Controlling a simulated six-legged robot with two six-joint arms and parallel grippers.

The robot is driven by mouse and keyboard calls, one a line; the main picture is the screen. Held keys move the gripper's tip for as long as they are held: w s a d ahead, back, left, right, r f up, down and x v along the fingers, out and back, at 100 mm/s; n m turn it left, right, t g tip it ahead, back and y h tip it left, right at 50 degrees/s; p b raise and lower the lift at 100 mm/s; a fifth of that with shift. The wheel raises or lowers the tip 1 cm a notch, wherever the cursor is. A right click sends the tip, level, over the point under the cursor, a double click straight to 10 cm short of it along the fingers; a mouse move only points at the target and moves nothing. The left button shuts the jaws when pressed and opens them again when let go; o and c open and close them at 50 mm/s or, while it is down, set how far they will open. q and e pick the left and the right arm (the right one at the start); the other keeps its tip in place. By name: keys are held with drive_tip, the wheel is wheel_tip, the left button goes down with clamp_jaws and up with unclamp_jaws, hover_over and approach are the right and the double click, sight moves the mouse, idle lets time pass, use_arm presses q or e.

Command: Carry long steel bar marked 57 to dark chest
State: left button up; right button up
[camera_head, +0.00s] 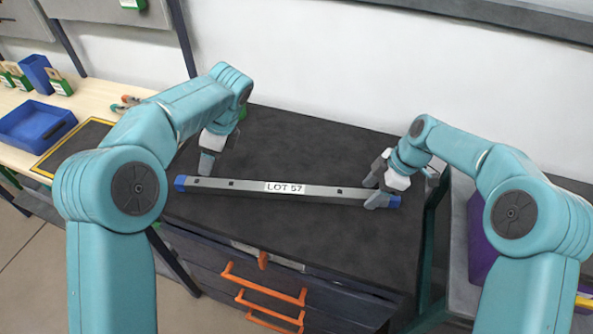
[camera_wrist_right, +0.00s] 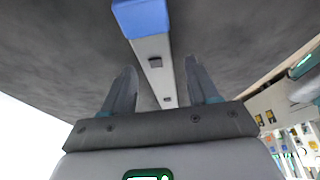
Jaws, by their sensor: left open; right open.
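The long steel bar (camera_head: 290,189) is grey with blue end caps and a white label reading "LOT 57". It lies across the dark top (camera_head: 300,140) of a drawer chest. My right gripper (camera_head: 376,186) is open near the bar's right end, with a finger to either side of the bar. In the right wrist view the bar (camera_wrist_right: 152,50) runs between the open fingers of that gripper (camera_wrist_right: 160,70), apart from both. My left gripper (camera_head: 207,158) is open and empty, just behind the bar's left end.
The chest has orange drawer handles (camera_head: 262,285) on its front. A light wooden bench (camera_head: 85,100) with a blue bin (camera_head: 35,125) and a yellow-edged dark mat (camera_head: 75,148) stands at left. A purple container (camera_head: 481,240) is at right. A white wall rises behind.

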drive_tip(key=shift+d+r, duration=0.1)
drive_tip(key=shift+r, duration=0.15)
use_arm(q)
drive_tip(key=shift+v, duration=1.1)
use_arm(e)
drive_tip(key=v, duration=1.1)
drive_tip(key=shift+r, duration=0.2)
use_arm(q)
drive_tip(key=shift+s, duration=0.1)
